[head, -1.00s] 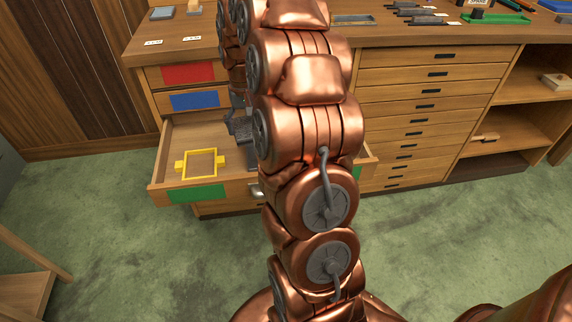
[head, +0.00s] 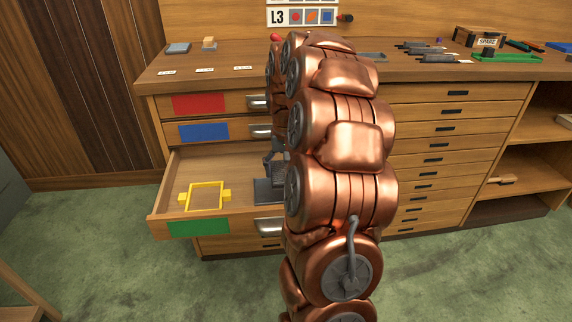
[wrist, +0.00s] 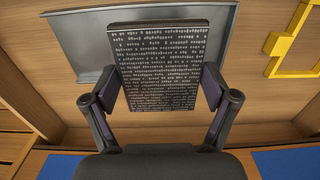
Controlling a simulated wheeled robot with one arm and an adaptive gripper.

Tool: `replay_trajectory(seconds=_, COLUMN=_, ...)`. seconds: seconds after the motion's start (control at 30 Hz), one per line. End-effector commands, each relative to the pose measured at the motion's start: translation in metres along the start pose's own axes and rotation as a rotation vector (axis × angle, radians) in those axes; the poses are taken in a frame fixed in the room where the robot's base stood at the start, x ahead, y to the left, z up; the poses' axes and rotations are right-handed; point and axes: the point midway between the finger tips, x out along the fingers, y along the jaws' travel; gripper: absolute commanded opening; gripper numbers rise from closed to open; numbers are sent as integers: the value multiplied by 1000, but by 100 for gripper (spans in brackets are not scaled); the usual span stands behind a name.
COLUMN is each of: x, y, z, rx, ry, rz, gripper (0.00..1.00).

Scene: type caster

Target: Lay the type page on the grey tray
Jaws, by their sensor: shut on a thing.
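The type page (wrist: 160,65), a dark grey plate covered in rows of small light letters, is between the fingers of my gripper (wrist: 159,88) in the wrist view. My gripper is shut on its two sides. The grey tray (wrist: 75,52) lies behind the page in the wrist view, showing to its left and right. In the head view the tray (head: 262,193) lies in the open drawer with the green label (head: 198,227), partly hidden by my arm. I cannot tell whether the page touches the tray; its near edge reaches past the tray's near edge in the wrist view.
A yellow frame (head: 184,197) lies in the drawer left of the tray; it also shows in the wrist view (wrist: 273,43). Shut drawers with blue (head: 203,132) and red (head: 199,104) labels are above. The bench top (head: 215,78) holds small blocks, cards and tools.

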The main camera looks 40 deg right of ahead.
Motion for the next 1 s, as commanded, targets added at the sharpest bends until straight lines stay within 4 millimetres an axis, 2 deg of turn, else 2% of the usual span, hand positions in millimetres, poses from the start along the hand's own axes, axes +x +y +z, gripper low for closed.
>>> replay_trajectory(seconds=0.1, x=12, y=0, z=0, rx=1, ry=1, rz=0, gripper=16)
replay_trajectory(seconds=0.27, x=19, y=0, z=-1, rx=1, ry=5, rz=0, gripper=16)
replay_trajectory(seconds=0.57, x=50, y=0, z=0, rx=0, ry=1, rz=0, gripper=16)
replay_trajectory(seconds=0.8, x=54, y=0, z=0, rx=-1, ry=-2, rz=0, gripper=16)
replay_trajectory(seconds=0.83, x=55, y=0, z=0, rx=-1, ry=-3, rz=0, gripper=87)
replay_trajectory(seconds=0.93, x=55, y=0, z=0, rx=-1, ry=-3, rz=0, gripper=98)
replay_trajectory(seconds=1.0, x=54, y=0, z=0, rx=-1, ry=-1, rz=0, gripper=100)
